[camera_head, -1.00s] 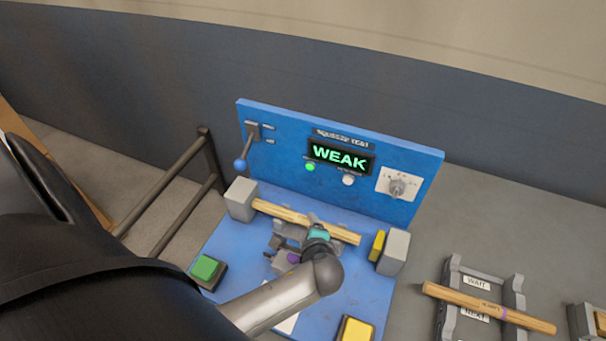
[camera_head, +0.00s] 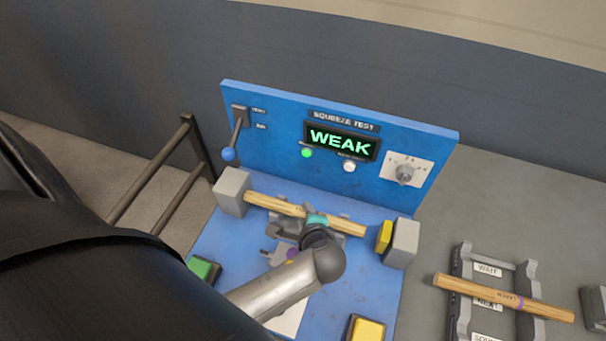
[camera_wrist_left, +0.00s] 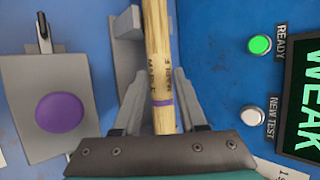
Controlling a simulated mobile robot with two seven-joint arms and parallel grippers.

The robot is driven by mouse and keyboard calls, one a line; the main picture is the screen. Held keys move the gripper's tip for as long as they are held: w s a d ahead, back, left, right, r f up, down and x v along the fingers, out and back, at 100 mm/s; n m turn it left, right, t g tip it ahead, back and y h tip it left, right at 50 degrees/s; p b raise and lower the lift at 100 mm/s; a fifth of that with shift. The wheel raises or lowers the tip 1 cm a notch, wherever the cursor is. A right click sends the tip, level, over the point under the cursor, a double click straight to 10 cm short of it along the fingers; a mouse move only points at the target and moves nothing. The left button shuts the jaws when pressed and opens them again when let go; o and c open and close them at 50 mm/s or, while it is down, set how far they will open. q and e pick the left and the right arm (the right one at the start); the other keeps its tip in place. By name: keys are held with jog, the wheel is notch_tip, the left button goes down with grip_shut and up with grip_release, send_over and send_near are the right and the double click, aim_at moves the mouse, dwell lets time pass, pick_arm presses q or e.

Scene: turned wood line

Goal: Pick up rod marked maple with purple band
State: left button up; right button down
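A light wooden rod (camera_head: 270,207) lies across the rests of the blue test stand, between two grey blocks. In the left wrist view the rod (camera_wrist_left: 157,40) carries dark lettering that reads as maple and a purple band near my palm. My left gripper (camera_head: 317,224) is over the rod, right of its middle. In the left wrist view its fingers (camera_wrist_left: 162,82) stand on either side of the rod, with a narrow gap visible beside it, so it looks open around the rod. My right gripper is not in view.
The blue back panel (camera_head: 290,115) has a screen (camera_head: 340,142) reading WEAK, a lever (camera_head: 237,135) and a dial (camera_head: 404,173). Grey end blocks (camera_head: 231,190) and (camera_head: 404,243) flank the rod. Another banded rod (camera_head: 460,289) lies on a grey rack (camera_head: 463,262) at right.

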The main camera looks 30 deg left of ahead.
pick_arm(q)
jog(key=c, duration=0.6)
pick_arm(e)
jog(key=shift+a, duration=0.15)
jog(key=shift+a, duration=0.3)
pick_arm(q)
jog(key=shift+r, duration=0.1)
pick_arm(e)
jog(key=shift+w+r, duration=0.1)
